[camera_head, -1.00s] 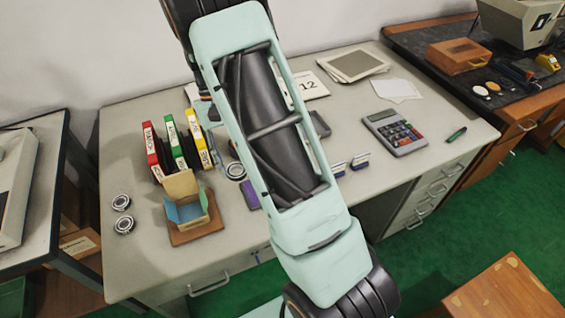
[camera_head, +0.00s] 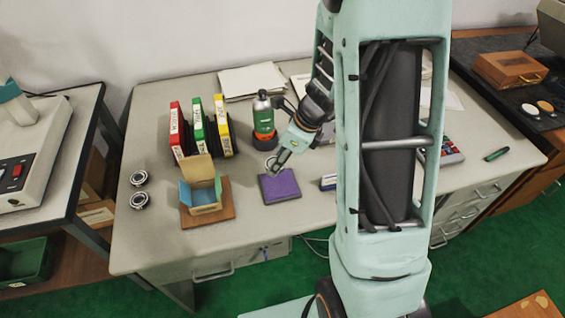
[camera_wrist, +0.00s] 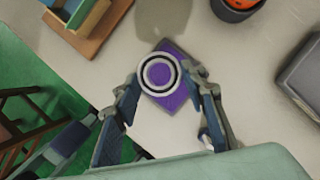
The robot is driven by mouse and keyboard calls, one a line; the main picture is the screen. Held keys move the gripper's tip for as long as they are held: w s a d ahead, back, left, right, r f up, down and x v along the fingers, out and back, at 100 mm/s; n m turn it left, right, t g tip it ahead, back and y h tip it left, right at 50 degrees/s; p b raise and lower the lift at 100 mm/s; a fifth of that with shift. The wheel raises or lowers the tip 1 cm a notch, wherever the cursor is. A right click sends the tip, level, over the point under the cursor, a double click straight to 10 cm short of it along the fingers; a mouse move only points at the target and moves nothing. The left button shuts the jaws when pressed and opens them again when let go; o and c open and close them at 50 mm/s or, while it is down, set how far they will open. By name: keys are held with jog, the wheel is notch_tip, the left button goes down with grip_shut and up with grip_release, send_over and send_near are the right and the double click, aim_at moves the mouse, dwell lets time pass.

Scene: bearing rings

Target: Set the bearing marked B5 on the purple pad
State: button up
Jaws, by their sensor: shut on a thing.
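The purple pad (camera_head: 281,188) lies flat near the front edge of the desk. My gripper (camera_head: 274,165) is low at the pad's far edge in the head view. In the wrist view my gripper (camera_wrist: 160,77) is shut on a metal bearing ring (camera_wrist: 147,65), one finger at each side. The ring overlaps the upper middle of the purple pad (camera_wrist: 173,104); whether it touches the pad I cannot tell. No marking can be read on it. Two other bearings, a far one (camera_head: 139,178) and a near one (camera_head: 140,200), lie at the desk's left.
An open cardboard box (camera_head: 204,196) on a brown board (camera_head: 190,219) stands left of the pad. Red, green and yellow folders (camera_head: 198,130) stand behind it. A green bottle with an orange base (camera_head: 264,122) stands behind the pad.

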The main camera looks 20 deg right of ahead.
aim_at(278, 183)
jog(key=shift+s+d+f+m, duration=0.2)
jog(key=shift+d+m, duration=0.2)
jog(key=shift+m, duration=0.4)
jog(key=shift+f+t, duration=0.15)
jog(key=shift+t, duration=0.15)
notch_tip(278, 183, down, 6)
jog(key=b, duration=0.6)
jog(key=shift+f+b, duration=0.2)
jog(key=shift+b, duration=0.2)
jog(key=shift+f+b, duration=0.5)
jog(key=shift+f, duration=0.1)
jog(key=o, duration=1.3)
jog(key=shift+o, duration=0.2)
